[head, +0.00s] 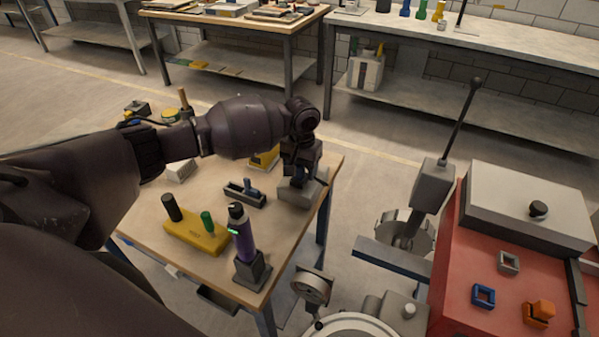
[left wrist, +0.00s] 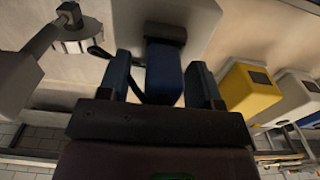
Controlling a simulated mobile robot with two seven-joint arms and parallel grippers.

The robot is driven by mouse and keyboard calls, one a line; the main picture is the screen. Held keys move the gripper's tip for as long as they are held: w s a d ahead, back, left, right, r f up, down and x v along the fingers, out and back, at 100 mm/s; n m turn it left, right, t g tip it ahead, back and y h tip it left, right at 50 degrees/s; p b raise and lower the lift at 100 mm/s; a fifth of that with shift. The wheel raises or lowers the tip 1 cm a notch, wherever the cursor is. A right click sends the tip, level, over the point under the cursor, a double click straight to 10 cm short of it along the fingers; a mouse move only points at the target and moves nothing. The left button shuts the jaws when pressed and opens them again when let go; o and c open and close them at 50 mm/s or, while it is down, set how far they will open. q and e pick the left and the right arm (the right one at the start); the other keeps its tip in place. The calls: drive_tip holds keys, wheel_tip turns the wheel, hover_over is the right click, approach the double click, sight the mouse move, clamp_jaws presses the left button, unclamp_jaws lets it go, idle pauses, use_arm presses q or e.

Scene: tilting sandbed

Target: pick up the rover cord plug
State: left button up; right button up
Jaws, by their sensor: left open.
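A blue plug-like block (left wrist: 164,75) with a dark end shows in the left wrist view, against a grey block. A black cord runs close to its left side; I cannot tell whether they join. My left gripper (left wrist: 158,78) is open, with one blue-grey finger on each side of the blue block. Small gaps show between block and fingers. In the head view my left gripper (head: 299,176) points down at the grey block (head: 296,196) near the table's right edge, and hides the blue block there.
On the wooden table (head: 150,232) stand a yellow block (head: 193,235) with black and green pegs, a purple bottle-like tool (head: 243,238) in a dark stand, and a dark tray (head: 244,194). A red cabinet (head: 480,255) and a lever (head: 460,120) stand to the right.

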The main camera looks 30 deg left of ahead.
use_arm(q)
drive_tip(key=shift+r, duration=0.1)
drive_tip(key=c, duration=1.1)
